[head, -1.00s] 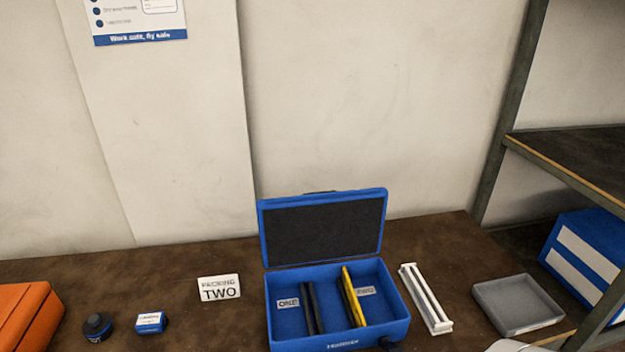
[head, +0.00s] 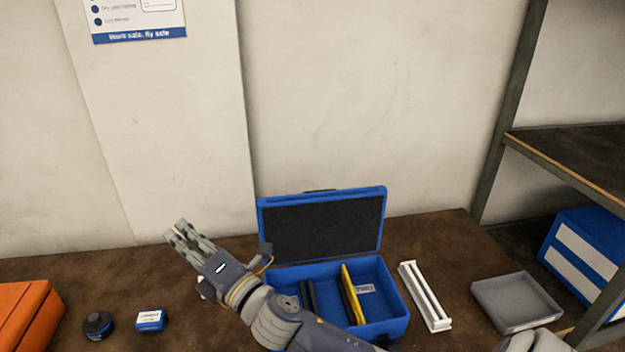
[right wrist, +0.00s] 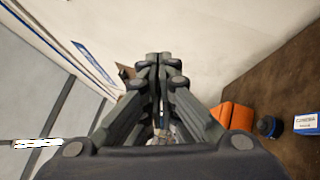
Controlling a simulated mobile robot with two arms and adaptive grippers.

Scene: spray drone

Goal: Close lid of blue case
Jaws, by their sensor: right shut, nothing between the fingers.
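The blue case (head: 393,318) stands on the brown table with its lid (head: 320,228) open, upright at the back and lined with dark foam. Inside the case are dark upright pieces and a yellow one (head: 350,294). My right gripper (head: 177,232) is shut and empty, raised to the left of the case and pointing toward the wall. Its arm crosses in front of the case's front left part and hides the left inside label. The right wrist view shows its closed fingers (right wrist: 158,62). My left gripper is not in view.
An orange box (head: 28,315), a dark round item (head: 97,325) and a small blue-white box (head: 150,320) are on the left. A white rack (head: 425,296) and grey tray (head: 516,301) are right of the case. A metal shelf (head: 575,160) stands at right.

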